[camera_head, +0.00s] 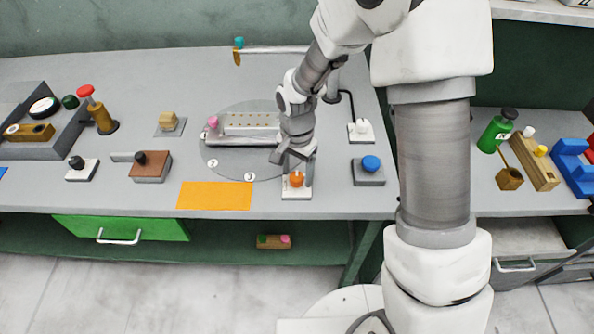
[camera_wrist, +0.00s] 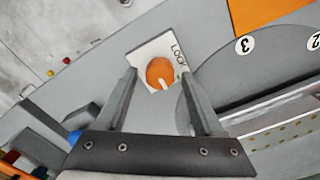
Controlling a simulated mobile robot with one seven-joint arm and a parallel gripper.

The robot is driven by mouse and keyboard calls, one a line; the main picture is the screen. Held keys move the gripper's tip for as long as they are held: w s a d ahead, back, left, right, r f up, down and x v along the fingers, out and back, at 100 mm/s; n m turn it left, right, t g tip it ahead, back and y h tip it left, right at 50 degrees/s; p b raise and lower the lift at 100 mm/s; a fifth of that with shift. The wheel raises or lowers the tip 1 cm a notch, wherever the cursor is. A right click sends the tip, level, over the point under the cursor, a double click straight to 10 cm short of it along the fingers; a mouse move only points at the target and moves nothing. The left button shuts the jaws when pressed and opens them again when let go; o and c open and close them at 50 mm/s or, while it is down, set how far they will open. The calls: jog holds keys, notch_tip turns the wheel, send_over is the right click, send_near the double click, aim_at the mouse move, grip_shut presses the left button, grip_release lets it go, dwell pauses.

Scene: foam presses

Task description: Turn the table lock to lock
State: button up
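The table lock is an orange round knob (camera_head: 296,179) on a white plate near the front edge of the grey table. In the wrist view the knob (camera_wrist: 160,73) has a white pointer mark at its lower side, and the plate (camera_wrist: 146,53) carries the word LOCK at its right side. My gripper (camera_head: 295,160) is just above and behind the knob. In the wrist view my gripper (camera_wrist: 160,95) has its two fingers spread apart, with the knob showing between and beyond them. I cannot tell whether the fingers touch it; nothing is held.
The round turntable (camera_head: 215,165) with numbers and a long fixture lies left of the lock. A blue button (camera_head: 370,163) stands to the right and a white switch (camera_head: 361,131) behind it. An orange mat (camera_head: 215,195) lies front left.

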grip_shut()
jog(key=shift+n, duration=0.3)
jog(key=n, duration=0.3)
jog(key=shift+n+b, duration=0.3)
jog(key=shift+b, duration=0.05)
jog(key=n, duration=0.4)
jog(key=shift+n, duration=0.3)
jog(key=n, duration=0.4)
jog(key=shift+r, duration=0.1)
jog(key=n+p, duration=0.1)
jog(key=n, duration=0.4)
jog(key=shift+a, duration=0.1)
